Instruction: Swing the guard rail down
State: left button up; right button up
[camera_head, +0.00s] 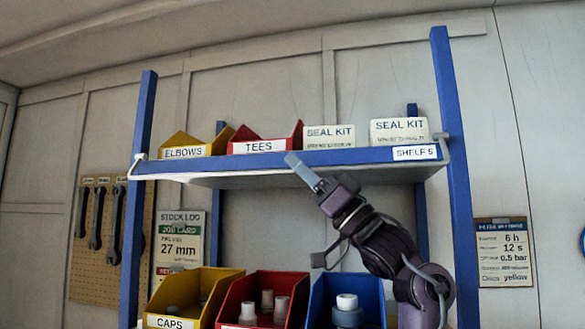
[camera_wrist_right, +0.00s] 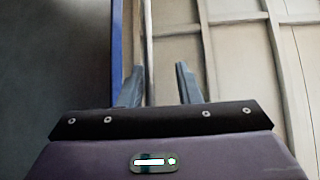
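The guard rail (camera_head: 134,167) is a thin pale bar at the front of the blue shelf board (camera_head: 225,163) labelled SHELF 5. Its bent ends show at the two front posts, and it appears to hang at about the board's lower edge. My right gripper (camera_head: 301,170) reaches up from the lower right, its fingers at the front edge of the board near the middle. In the right wrist view my right gripper (camera_wrist_right: 160,82) is open, with a pale upright strip, likely the rail (camera_wrist_right: 149,45), passing beyond and between its fingertips. Contact cannot be told. My left gripper is not in view.
On the shelf stand a yellow ELBOWS bin (camera_head: 190,148), a red TEES bin (camera_head: 265,142) and two SEAL KIT boxes (camera_head: 328,137) (camera_head: 399,131). Below are a yellow CAPS bin (camera_head: 185,296), a red bin (camera_head: 240,290) and a blue bin (camera_head: 372,290). Blue posts (camera_head: 456,170) flank the rack.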

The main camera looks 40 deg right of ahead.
jog(key=shift+s+d+f+b, duration=0.2)
jog(key=shift+d+f, duration=0.2)
jog(key=shift+d, duration=0.35)
jog(key=shift+s+d+f+b, duration=0.15)
jog(key=shift+d+f, duration=0.25)
jog(key=shift+d, duration=0.4)
jog(key=shift+s+d+f+b, duration=0.1)
jog(key=shift+d+f+b, duration=0.25)
jog(key=shift+d, duration=0.4)
